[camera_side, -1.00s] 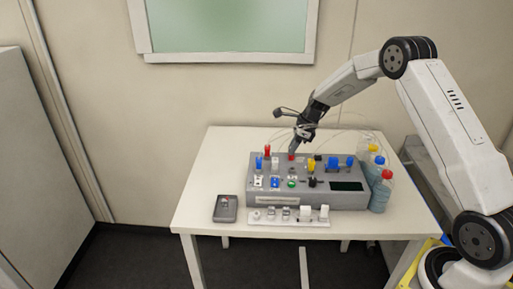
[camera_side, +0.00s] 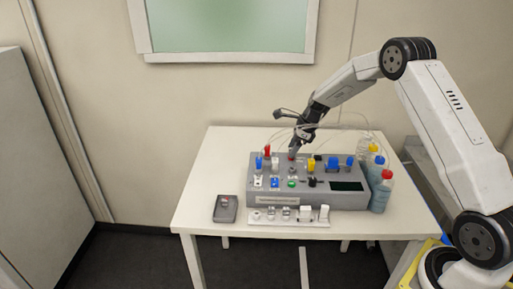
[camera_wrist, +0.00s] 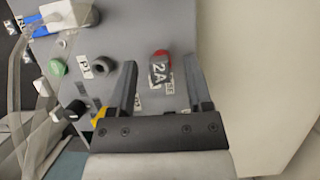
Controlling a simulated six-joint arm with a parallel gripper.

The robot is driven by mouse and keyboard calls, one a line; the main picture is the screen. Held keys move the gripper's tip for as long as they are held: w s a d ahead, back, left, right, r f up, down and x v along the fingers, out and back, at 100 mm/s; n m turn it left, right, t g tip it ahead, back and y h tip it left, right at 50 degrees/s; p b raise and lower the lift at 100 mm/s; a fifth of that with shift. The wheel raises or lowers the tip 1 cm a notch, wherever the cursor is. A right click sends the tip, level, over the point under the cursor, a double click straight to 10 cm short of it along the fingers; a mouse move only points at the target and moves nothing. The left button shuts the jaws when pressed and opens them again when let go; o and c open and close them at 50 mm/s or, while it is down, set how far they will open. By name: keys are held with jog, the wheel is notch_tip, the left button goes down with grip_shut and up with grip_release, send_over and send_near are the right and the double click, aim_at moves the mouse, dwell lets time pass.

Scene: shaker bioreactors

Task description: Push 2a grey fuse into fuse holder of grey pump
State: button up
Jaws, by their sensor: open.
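A grey fuse marked 2A (camera_wrist: 158,72), with a red part at its far end, stands on the grey panel in the wrist view. My gripper (camera_wrist: 161,68) is open, with one finger on each side of the fuse and a visible gap to each. In the side view my gripper (camera_side: 293,151) is low over the back of the grey control box (camera_side: 345,200). The fuse is mostly hidden by the gripper there. A round dark socket (camera_wrist: 102,66) sits beside a P1 label in the wrist view. Whether the fuse is fully seated cannot be told.
Red (camera_side: 267,150), blue and yellow upright parts stand on the box near my gripper. Clear tubes arch behind it. Bottles (camera_side: 380,190) stand at its right. The table's left side is clear.

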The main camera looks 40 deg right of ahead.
aim_at(300, 161)
jog(key=v, duration=0.7)
jog(key=shift+r, duration=0.35)
jog(key=shift+s, duration=0.1)
jog(key=s+a+n+h, duration=0.1)
jog(key=s+a+n, duration=0.8)
jog(key=s+n, duration=0.2)
jog(key=s+a+f+n+h, duration=0.1)
jog(key=s+a+n+h, duration=0.1)
jog(key=s+a+n, duration=0.7)
jog(key=s+n, duration=0.3)
jog(key=n, duration=0.4)
jog(key=shift+s+a+g, duration=0.3)
jog(key=shift+s+a, duration=0.05)
